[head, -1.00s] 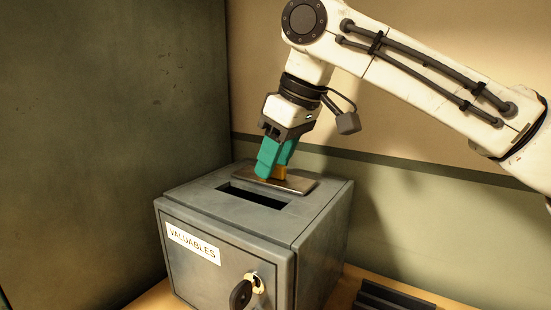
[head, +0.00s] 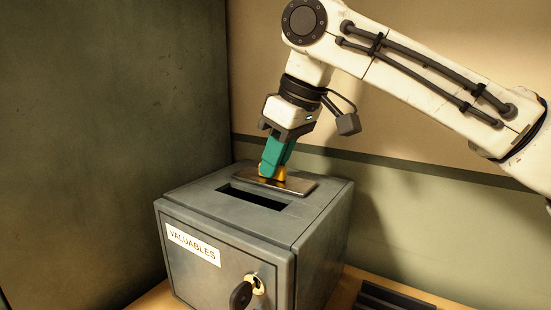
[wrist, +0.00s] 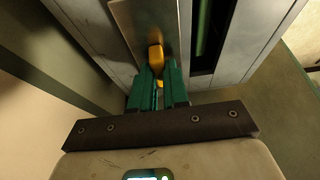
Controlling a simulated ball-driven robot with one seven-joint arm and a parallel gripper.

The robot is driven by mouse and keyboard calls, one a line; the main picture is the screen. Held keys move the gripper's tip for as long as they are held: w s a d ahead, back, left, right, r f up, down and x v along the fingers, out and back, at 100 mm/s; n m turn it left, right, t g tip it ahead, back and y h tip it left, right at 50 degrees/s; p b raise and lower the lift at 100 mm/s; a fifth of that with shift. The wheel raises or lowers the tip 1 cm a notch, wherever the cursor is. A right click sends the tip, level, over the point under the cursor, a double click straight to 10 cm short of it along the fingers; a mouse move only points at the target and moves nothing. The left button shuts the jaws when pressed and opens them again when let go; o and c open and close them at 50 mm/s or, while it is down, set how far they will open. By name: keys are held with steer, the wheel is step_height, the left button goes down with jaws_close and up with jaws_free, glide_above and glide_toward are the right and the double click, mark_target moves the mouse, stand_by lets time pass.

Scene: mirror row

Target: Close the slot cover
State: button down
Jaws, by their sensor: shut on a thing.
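The slot cover (head: 300,184) is a flat metal plate on top of the grey box, behind the dark open slot (head: 252,197). A yellow knob (head: 279,175) stands on the cover. My gripper (head: 274,172), with green fingers, is shut on the knob from above. In the wrist view the cover (wrist: 136,22) lies beside the slot (wrist: 202,40), and the yellow knob (wrist: 156,58) shows at the tips of my gripper (wrist: 158,78). The slot is uncovered. The fingers hide part of the knob.
The grey box (head: 225,285) has a "VALUABLES" label (head: 193,243) and a dark key (head: 241,293) in a brass lock on its front. A dark green panel (head: 110,130) stands at the left. Dark bars (head: 385,298) lie on the wooden surface at the right.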

steer(key=s+a, duration=0.1)
steer(key=s+a+p, duration=0.1)
steer(key=s, duration=0.1)
steer(key=s+a, duration=0.1)
steer(key=shift+s+p, duration=0.3)
steer(key=shift+s, duration=0.05)
steer(key=shift+s+a, duration=0.2)
steer(key=c, duration=1.1)
jaws_free()
steer(key=shift+s+a, duration=0.1)
steer(key=shift+r, duration=0.1)
steer(key=p+v, duration=0.1)
steer(key=v, duration=0.9)
steer(key=shift+r+p, duration=0.3)
steer(key=shift+p, duration=0.05)
